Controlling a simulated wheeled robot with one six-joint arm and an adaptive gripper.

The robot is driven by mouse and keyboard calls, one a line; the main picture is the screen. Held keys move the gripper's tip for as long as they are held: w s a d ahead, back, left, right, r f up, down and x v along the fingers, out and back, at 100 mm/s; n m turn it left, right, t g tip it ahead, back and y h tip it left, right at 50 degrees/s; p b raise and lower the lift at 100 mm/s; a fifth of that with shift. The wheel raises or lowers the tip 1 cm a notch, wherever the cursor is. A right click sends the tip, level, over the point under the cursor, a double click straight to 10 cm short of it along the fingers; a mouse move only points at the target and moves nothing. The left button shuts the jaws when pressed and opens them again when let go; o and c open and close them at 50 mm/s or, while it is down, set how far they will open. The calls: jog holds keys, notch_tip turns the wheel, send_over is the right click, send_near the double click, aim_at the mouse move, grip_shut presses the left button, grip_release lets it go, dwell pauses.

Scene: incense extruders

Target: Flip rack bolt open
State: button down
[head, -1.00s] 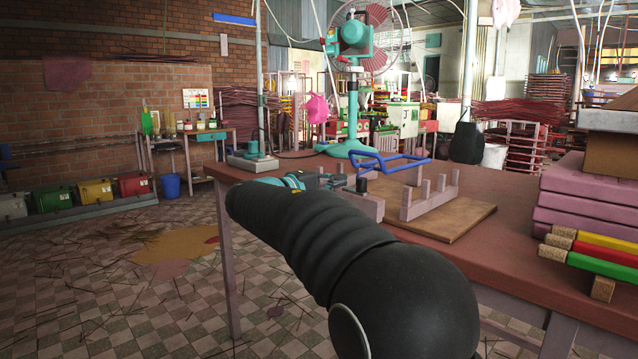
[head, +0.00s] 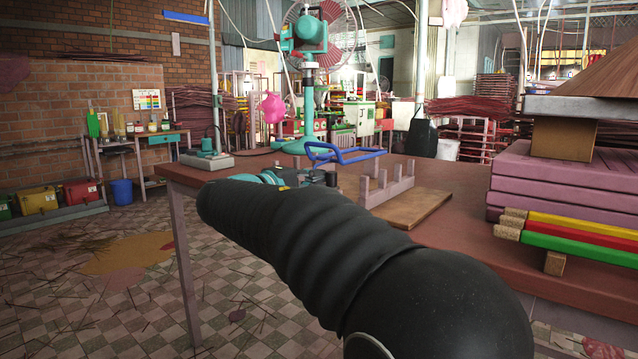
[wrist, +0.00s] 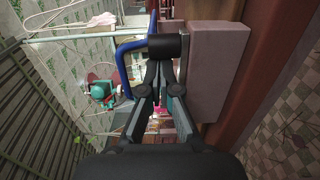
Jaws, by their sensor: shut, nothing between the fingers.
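The rack's wooden block (wrist: 218,70) is right of the tips. My arm hides part of the rack.
The reddish table (head: 455,238) carries a green fan (head: 308,105) at the back. Purple stacked slabs (head: 560,180) and coloured bars (head: 580,235) lie at the right. A small grey device (head: 208,158) stands at the far left corner. Tabletop between rack and slabs is mostly clear.

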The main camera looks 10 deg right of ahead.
jog(key=shift+s+f, duration=0.15)
jog(key=shift+s, duration=0.05)
jog(key=shift+w+a+r+p, duration=0.2)
jog(key=shift+w+a+p, duration=0.1)
jog(key=shift+w, duration=0.05)
jog(key=s+a, duration=0.4)
jog(key=a, duration=0.6)
jog(key=shift+s+a+f, duration=0.15)
jog(key=shift+s+a, duration=0.1)
jog(key=shift+a, duration=0.05)
